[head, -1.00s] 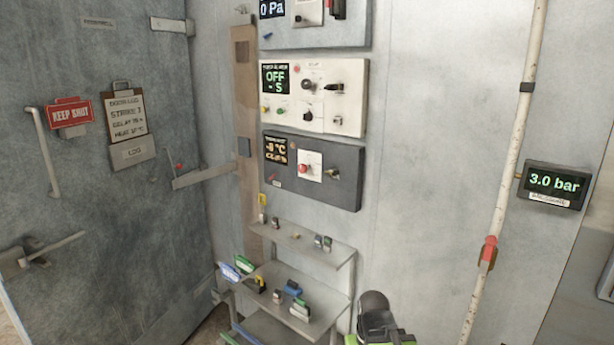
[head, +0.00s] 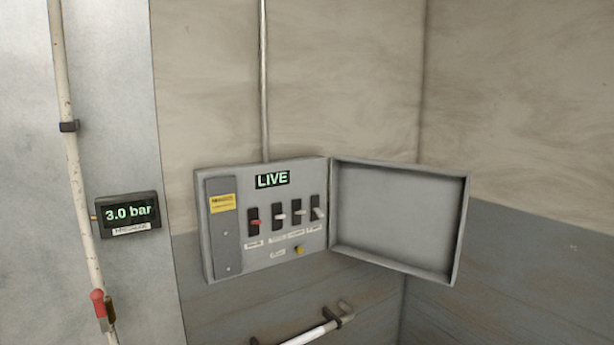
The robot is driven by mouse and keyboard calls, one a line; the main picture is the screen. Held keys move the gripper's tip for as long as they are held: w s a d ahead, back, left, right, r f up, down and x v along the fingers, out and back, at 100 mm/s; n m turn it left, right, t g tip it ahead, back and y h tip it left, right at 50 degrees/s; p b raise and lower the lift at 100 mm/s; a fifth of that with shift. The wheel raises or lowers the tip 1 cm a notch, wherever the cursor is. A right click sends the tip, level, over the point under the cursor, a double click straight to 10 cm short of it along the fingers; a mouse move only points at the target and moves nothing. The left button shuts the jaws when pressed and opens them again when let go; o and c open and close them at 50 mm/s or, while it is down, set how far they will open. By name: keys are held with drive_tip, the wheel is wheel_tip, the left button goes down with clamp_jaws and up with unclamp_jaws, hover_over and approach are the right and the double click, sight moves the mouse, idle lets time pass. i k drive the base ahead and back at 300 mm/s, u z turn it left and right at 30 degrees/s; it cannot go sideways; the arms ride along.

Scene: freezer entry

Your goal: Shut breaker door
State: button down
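The grey breaker box (head: 225,240) is on the wall in the middle of the head view. Its door (head: 395,215) stands wide open, swung out to the right, with its hollow inner side facing me. Inside the box are a lit "LIVE" display (head: 272,180), a red-tipped switch (head: 254,221), several pale switches (head: 298,216) and a small yellow knob (head: 299,250). My gripper is not in view.
A white pipe (head: 72,160) with a red-handled valve (head: 99,305) and a "3.0 bar" gauge (head: 128,213) are at the left. A pale rail (head: 318,333) sticks out below the box. A wall corner lies behind the door.

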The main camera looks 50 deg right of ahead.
sight(405, 217)
drive_tip(key=z, duration=0.45)
drive_tip(key=k, duration=1.5)
drive_tip(key=z, duration=0.65)
drive_tip(key=i, duration=1.2)
